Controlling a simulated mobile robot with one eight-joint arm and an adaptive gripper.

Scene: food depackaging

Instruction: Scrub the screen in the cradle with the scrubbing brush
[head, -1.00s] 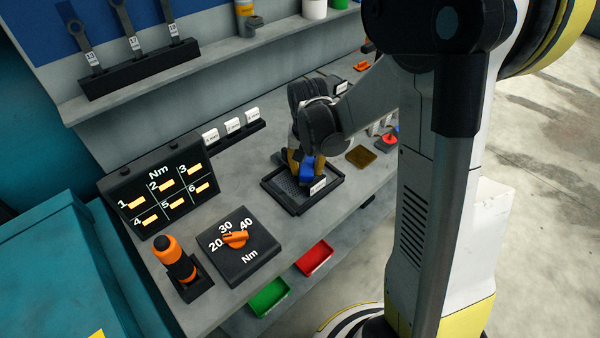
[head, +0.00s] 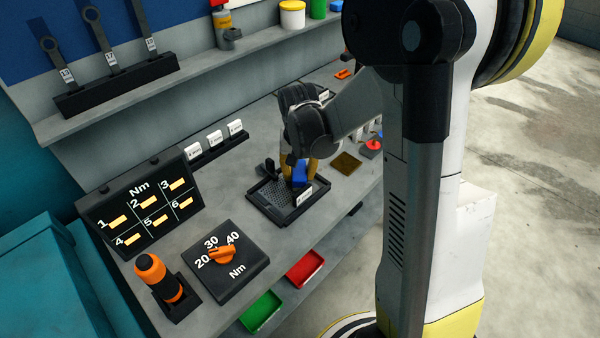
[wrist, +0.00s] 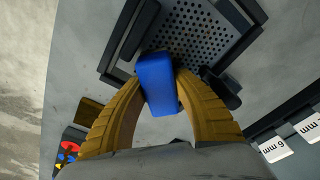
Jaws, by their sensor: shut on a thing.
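My gripper (head: 298,172) is shut on the blue scrubbing brush (head: 300,174), with its yellow-brown fingers on both sides of the blue block. The brush also shows in the wrist view (wrist: 158,82), between the fingers (wrist: 160,90). The perforated dark screen (head: 272,192) lies in the black cradle (head: 268,216) on the bench. The brush is over the right part of the screen in the head view. Its underside is hidden, so I cannot tell whether it touches the screen. The screen's holes show beyond the brush in the wrist view (wrist: 195,35).
A torque dial (head: 228,262) and an orange-handled tool (head: 160,278) stand left of the cradle. A numbered Nm panel (head: 140,212) is behind them. A brown pad (head: 346,163) lies to the right. Red (head: 305,268) and green (head: 262,312) bins sit below the bench edge.

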